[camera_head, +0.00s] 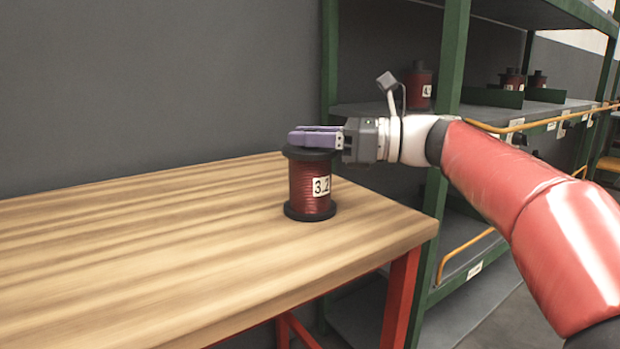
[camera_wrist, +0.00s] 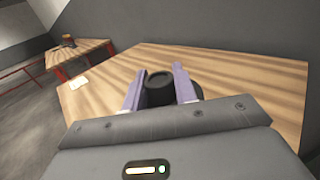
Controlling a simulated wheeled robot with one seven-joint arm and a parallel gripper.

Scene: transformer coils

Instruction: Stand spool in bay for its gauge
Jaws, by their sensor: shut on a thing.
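A spool (camera_head: 308,186) of red-brown wire with black flanges stands upright on the wooden table, near its right end. Its white label reads 3.2. My gripper (camera_head: 316,138) reaches in from the right, level with the spool's top, its purple fingers at the upper hub. In the wrist view the two fingers (camera_wrist: 158,88) lie on either side of the spool's black top (camera_wrist: 160,78), shut on it. The spool's base appears to rest on the table. The shelf rack (camera_head: 452,60) stands behind to the right, with labelled spools on its middle shelf; one label (camera_head: 427,91) is too small to read surely.
The wooden table (camera_head: 130,240) is otherwise bare to the left. Green rack posts, dividers and a yellow rail (camera_head: 540,122) bound the shelf front. A second table (camera_wrist: 85,52) with a small dark object (camera_wrist: 68,40) shows in the wrist view.

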